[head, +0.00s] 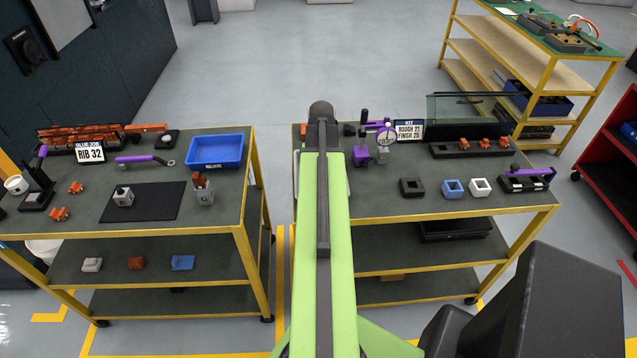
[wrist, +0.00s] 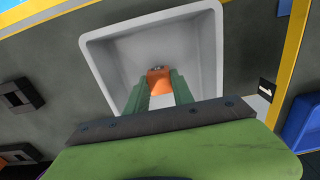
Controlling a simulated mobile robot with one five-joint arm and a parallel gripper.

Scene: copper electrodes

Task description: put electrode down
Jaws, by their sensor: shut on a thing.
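In the wrist view my gripper (wrist: 161,92) has two green fingers shut on an orange copper electrode (wrist: 159,82). The electrode is over the inside of a pale grey, square-rimmed tray (wrist: 98,62). I cannot tell whether it touches the tray floor. The tray stands on the dark top of the right bench. In the head view my green arm covers the gripper, the electrode and most of the tray.
The left bench holds a blue tray (head: 216,150), a black mat (head: 155,205) and copper electrodes (head: 60,213). On the right bench are a black square holder (head: 412,187), a blue one (head: 453,188), a white one (head: 480,187) and a gauge (head: 386,138). A gap separates the benches.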

